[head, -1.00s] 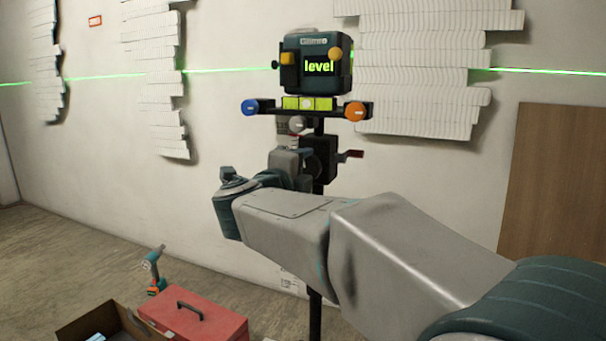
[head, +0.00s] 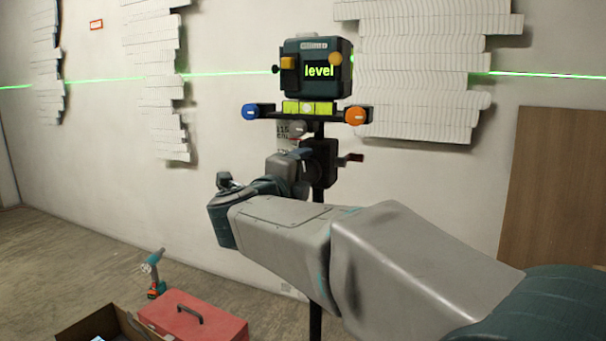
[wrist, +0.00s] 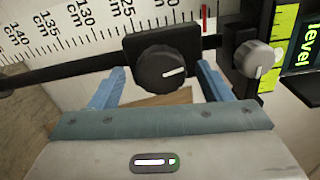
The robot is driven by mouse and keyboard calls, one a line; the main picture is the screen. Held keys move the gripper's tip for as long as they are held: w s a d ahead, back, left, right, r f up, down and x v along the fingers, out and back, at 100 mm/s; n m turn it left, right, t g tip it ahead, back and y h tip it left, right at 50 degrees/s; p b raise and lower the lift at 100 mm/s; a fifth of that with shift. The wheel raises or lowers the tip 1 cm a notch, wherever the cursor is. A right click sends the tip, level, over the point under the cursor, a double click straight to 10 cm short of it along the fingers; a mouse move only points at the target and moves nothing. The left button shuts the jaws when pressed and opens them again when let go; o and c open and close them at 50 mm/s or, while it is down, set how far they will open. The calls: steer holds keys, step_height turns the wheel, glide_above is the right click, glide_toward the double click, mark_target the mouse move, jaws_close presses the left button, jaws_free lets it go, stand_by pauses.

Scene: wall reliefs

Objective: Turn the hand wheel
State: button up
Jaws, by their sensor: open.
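The hand wheel appears to be the round black knob (wrist: 160,68) with a white mark, on a black block of the stand's column. My gripper (wrist: 161,76) is open, with one blue finger on each side of the knob. Small gaps show between fingers and knob, so it is not clamped. In the head view my gripper (head: 301,155) is at the column just under the level bar, and my wrist hides much of it. The black block (head: 320,158) shows there, but I cannot make out the knob. The laser unit (head: 317,66) on top reads "level".
A smaller grey knob (wrist: 254,58) sits right of the black one, close to the right finger. Blue (head: 250,111) and orange (head: 356,115) knobs end the level bar. A red toolbox (head: 205,320) stands on the floor.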

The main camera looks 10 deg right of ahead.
steer(key=p+v, duration=0.3)
steer(key=v, duration=0.9)
steer(key=shift+s+a, duration=0.2)
steer(key=shift+s, duration=0.15)
steer(key=shift+r, duration=0.1)
steer(key=w+a+r+n+t+y+p, duration=0.1)
steer(key=w+a+r+n+y+p, duration=0.1)
steer(key=r+n+y+p, duration=0.55)
steer(key=w+a+r+n+y+p, duration=0.2)
steer(key=r+n+y+p, duration=0.25)
steer(key=n+p, duration=0.55)
steer(key=s+d+f+n+g+p, duration=0.2)
steer(key=s+d+n+g+p, duration=0.2)
steer(key=s+d+g+p, duration=0.2)
steer(key=s+d+f+n+g+h+p, duration=0.1)
steer(key=s+d+n+g+p, duration=0.3)
steer(key=s+p, duration=0.6)
steer(key=s+d+f+g, duration=0.1)
steer(key=s+d+g, duration=0.1)
steer(key=s+d, duration=0.1)
steer(key=shift+s+f+n+g, duration=0.35)
steer(key=shift+s+g, duration=0.05)
